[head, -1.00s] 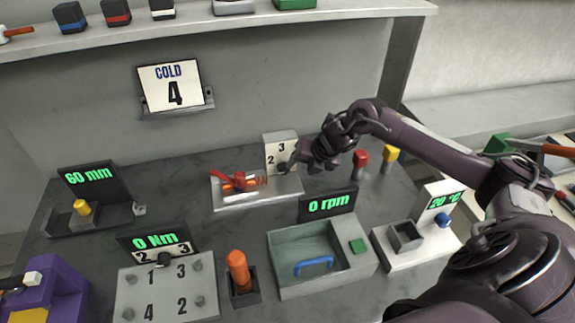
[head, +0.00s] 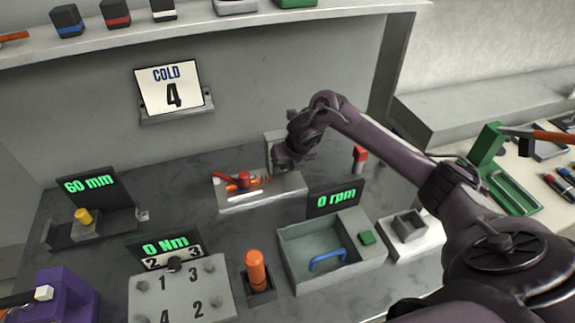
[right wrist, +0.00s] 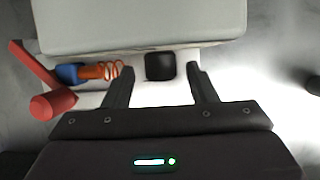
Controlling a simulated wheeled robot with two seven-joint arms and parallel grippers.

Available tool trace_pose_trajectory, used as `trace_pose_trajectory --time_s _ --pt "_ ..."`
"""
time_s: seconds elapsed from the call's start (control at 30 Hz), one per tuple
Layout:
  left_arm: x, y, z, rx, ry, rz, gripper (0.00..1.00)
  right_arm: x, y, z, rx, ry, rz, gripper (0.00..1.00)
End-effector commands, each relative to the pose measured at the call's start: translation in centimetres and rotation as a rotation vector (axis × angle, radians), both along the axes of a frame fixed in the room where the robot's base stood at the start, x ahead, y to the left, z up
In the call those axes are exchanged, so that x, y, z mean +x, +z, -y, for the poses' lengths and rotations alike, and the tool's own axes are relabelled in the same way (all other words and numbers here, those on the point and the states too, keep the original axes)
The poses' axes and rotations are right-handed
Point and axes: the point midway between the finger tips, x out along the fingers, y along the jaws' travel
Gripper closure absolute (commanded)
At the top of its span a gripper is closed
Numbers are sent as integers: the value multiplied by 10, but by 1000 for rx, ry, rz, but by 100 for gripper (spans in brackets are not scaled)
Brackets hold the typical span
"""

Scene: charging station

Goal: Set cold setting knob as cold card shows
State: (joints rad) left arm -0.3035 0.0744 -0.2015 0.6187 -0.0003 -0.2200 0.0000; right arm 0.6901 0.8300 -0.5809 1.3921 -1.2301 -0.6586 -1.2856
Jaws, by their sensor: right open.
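In the right wrist view the black knob (right wrist: 160,66) sits between the tips of my two open fingers, with a gap on each side. The numbers on the panel and the knob's setting are hidden now. My left gripper is not in view.
The fixture's red lever (head: 243,179) and orange spring (right wrist: 100,71) lie just left of my right gripper. A red-topped post (head: 360,155) stands to its right. The grey box with the blue handle (head: 327,258) and "0 rpm" display (head: 335,197) is in front.

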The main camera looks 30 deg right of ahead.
Motion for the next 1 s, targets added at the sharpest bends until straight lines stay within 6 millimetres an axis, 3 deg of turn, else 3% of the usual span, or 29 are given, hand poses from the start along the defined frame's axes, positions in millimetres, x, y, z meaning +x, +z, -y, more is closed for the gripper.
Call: trace_pose_trajectory --time_s 0.3,0.63,1.0 --pt "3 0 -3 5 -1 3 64 1 -3 1 -1 0 0 49" --pt "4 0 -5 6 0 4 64 1 -3 1 -1 0 0 92" --pt "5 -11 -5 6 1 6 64 1 -6 3 71 -4 18 93"
